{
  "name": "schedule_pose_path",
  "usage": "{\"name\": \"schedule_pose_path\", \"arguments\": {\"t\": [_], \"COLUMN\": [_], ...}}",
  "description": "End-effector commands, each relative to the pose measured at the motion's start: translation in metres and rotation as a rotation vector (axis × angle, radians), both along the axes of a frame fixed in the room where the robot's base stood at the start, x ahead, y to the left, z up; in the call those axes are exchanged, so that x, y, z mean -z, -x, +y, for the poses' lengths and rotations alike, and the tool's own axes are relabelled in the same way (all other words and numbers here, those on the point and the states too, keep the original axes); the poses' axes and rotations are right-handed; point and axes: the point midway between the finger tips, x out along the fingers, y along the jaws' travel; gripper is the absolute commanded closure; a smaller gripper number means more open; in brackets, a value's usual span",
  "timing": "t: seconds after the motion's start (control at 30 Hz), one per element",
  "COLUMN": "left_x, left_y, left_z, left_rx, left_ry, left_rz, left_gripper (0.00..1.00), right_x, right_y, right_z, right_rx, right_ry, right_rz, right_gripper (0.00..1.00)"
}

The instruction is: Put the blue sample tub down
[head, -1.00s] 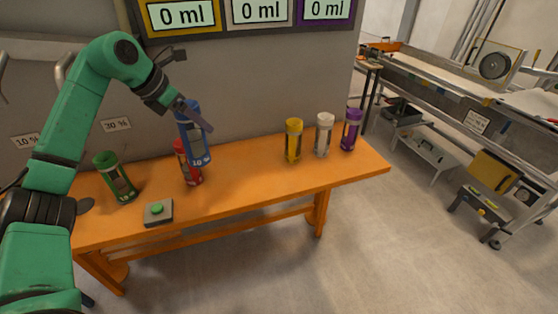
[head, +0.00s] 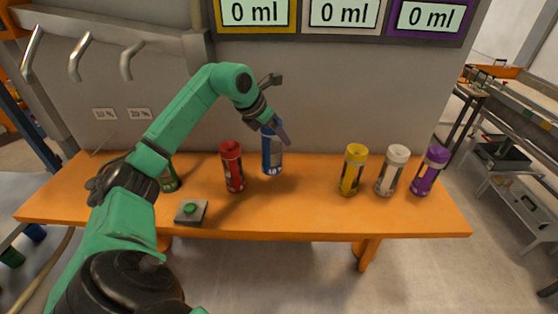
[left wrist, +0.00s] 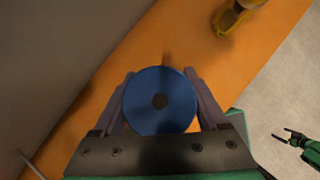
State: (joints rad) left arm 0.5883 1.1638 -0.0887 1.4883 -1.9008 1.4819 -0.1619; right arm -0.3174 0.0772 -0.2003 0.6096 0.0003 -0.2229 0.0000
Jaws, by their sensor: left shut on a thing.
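The blue sample tub (head: 272,160) is upright at the orange bench, behind and right of the red tub (head: 233,168). My left gripper (head: 275,130) is shut around its upper part. Its base is at or just above the bench top; I cannot tell if it touches. In the left wrist view the tub's round blue top (left wrist: 160,101) sits between the two fingers (left wrist: 160,98). My right gripper (left wrist: 288,137) shows small at the right of the left wrist view, fingers apart and empty.
The orange bench (head: 300,222) also holds yellow (head: 353,170), white (head: 392,171) and purple (head: 429,172) tubs at right. A green tub (head: 170,180) is partly hidden by my arm. A green-button box (head: 190,211) is at the front. Bench is clear between blue and yellow.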

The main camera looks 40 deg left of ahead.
Motion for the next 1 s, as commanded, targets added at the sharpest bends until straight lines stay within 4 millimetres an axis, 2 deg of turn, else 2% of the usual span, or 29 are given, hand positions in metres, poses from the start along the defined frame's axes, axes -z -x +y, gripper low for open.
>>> {"name": "schedule_pose_path", "arguments": {"t": [0.03,0.1,0.2,0.4,0.6,0.63,0.67,0.7,1.0], "left_x": [0.016,0.031,0.045,0.078,0.081,0.082,0.082,0.082,0.079], "left_y": [0.001,0.001,0.0,0.0,0.0,0.0,0.0,0.0,0.002], "left_z": [-0.001,-0.001,0.0,0.0,0.0,0.0,0.0,0.0,0.001], "left_rx": [0.001,0.0,0.0,0.0,0.0,0.0,0.001,0.001,-0.001], "left_ry": [0.001,0.002,0.002,0.002,-0.001,-0.001,0.0,0.0,-0.001], "left_rz": [0.006,0.002,0.0,-0.001,-0.003,-0.001,-0.001,-0.001,-0.001], "left_gripper": [1.0,1.0,1.0,1.0,1.0,0.17,0.06,0.0,0.0], "right_x": [-0.002,-0.005,-0.009,-0.017,-0.015,-0.015,-0.015,-0.015,-0.012], "right_y": [-0.008,-0.02,-0.031,-0.024,-0.015,-0.015,-0.015,-0.015,-0.016], "right_z": [0.002,0.004,0.005,0.004,0.001,0.001,0.0,0.0,-0.003], "right_rx": [0.0,0.0,-0.001,-0.001,-0.001,-0.001,-0.002,-0.002,-0.002], "right_ry": [-0.003,-0.006,-0.008,-0.006,-0.002,-0.001,-0.001,0.0,0.002], "right_rz": [-0.013,-0.032,-0.051,-0.04,-0.025,-0.025,-0.025,-0.025,-0.027], "right_gripper": [0.0,0.0,0.0,0.0,0.0,0.0,0.0,0.0,0.0]}}
